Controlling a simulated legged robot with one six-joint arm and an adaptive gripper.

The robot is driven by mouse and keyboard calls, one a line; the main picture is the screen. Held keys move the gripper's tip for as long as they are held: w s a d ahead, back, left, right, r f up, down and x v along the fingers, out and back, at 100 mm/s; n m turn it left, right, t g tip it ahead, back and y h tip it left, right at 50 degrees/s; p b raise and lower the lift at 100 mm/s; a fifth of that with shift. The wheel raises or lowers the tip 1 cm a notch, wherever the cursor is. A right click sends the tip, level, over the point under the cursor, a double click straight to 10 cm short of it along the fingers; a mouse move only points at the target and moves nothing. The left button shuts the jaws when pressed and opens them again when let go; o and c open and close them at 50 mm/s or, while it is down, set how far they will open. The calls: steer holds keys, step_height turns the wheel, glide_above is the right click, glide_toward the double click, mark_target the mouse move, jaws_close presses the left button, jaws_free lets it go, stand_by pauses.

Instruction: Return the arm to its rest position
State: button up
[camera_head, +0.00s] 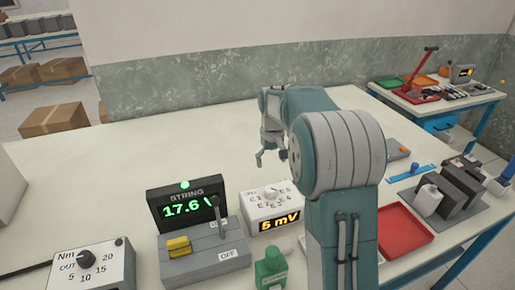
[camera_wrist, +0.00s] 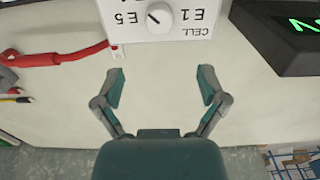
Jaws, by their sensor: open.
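My arm reaches out over the white table in the head view, and my gripper (camera_head: 265,155) hangs above the tabletop behind the meter boxes. In the wrist view my gripper (camera_wrist: 162,88) has its two fingers spread wide with nothing between them. Beyond the fingertips is the cell selector box (camera_wrist: 165,18) with its round knob. In the head view this box (camera_head: 262,210) reads 5 mV. The arm hides part of the table behind it.
A string display (camera_head: 187,208) reads 17.6 V beside a lever switch base (camera_head: 205,258). A dial box (camera_head: 92,268), green bottle (camera_head: 271,268), red tray (camera_head: 402,232) and dark batteries (camera_head: 452,195) stand around. A red cable (camera_wrist: 65,55) lies near my gripper. The table's left rear (camera_head: 90,165) is clear.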

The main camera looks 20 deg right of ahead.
steer(key=s+a+r+t, duration=0.1)
steer(key=s+a+r, duration=0.35)
steer(key=s, duration=0.25)
steer(key=s+a+r+t, duration=0.2)
steer(key=s+a+r, duration=0.1)
steer(key=s+r, duration=0.35)
steer(key=s+a+f+t, duration=0.1)
steer(key=s, duration=0.7)
steer(key=s+a+f+t, duration=0.1)
steer(key=s+a, duration=0.1)
steer(key=s, duration=0.6)
steer(key=shift+s+a+f+t, duration=0.3)
steer(key=shift+f, duration=0.1)
